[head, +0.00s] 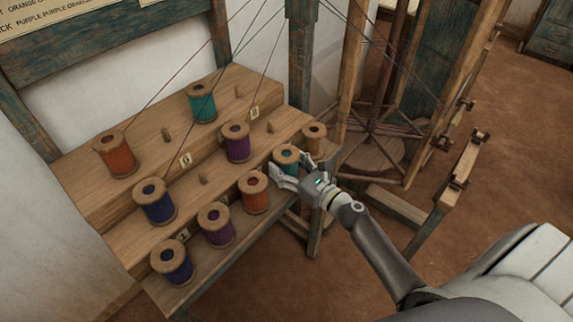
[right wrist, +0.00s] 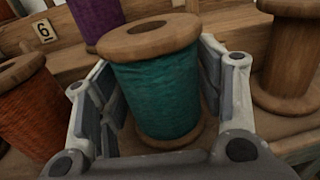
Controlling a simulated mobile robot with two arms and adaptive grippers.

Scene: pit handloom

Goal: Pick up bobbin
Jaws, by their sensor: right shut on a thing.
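A teal bobbin (head: 287,156) with wooden ends sits on the lowest step at the right part of the stepped wooden rack. My right gripper (head: 283,174) reaches it from the right and is shut on it. In the right wrist view the teal bobbin (right wrist: 162,95) stands upright between the two fingers of my right gripper (right wrist: 160,110). Its lower end appears close to the shelf; I cannot tell whether it touches. My left gripper is not in view.
An orange bobbin (head: 252,191) stands just left of the gripper and a bare wooden one (head: 314,138) just right. Several purple, blue, orange and teal bobbins stand on the rack (head: 140,235). A wooden reel frame (head: 372,155) stands to the right. Threads run above the rack.

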